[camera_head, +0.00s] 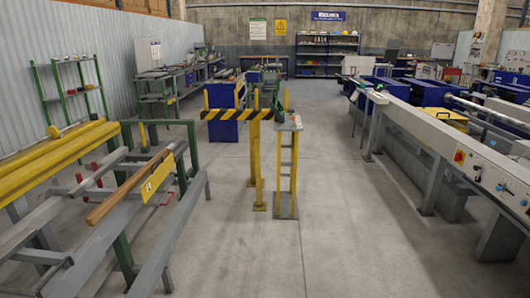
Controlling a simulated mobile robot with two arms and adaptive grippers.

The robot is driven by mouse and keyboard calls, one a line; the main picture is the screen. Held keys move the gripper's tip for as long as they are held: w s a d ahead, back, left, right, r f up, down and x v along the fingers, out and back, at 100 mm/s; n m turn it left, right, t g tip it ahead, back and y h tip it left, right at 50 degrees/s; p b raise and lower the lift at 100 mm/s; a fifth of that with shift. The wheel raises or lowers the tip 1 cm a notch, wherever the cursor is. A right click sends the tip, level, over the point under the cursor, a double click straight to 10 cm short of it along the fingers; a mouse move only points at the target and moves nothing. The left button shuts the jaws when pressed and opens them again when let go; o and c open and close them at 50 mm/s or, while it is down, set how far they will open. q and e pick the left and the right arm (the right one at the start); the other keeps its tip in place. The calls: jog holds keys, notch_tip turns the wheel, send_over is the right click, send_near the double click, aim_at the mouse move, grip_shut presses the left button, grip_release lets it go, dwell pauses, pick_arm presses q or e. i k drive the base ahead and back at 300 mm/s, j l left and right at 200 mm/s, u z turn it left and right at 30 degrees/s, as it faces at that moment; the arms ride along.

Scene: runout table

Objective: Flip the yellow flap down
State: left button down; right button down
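A small yellow flap (157,177) with a dark mark on it sits at the front rail of the grey and green runout table (165,232), on the left of the head view. It looks tilted, with its face towards me; its hinge is too small to make out. A long brown bar (125,190) lies along the table just left of the flap. Neither of my grippers is in view, and nothing touches the flap.
Long yellow beams (55,155) run along the table's far left side. A black-and-yellow striped barrier (236,114) and a yellow-legged stand (287,165) are mid-floor. A long grey machine (440,145) lines the right. The concrete floor (335,220) between is clear.

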aim_at(147, 189)
jog(key=i+u, duration=0.1)
jog(key=i, duration=0.5)
jog(key=i+l+u, duration=0.1)
jog(key=i, duration=0.5)
jog(key=i+l+u, duration=0.1)
jog(key=i+l, duration=0.15)
jog(key=i, duration=0.3)
jog(key=i+u, duration=0.7)
jog(key=u, duration=0.2)
jog(key=i+l+u, duration=0.25)
jog(key=u, duration=0.2)
jog(key=i+l+u, duration=1.05)
jog(key=u, duration=0.2)
jog(key=l, duration=0.1)
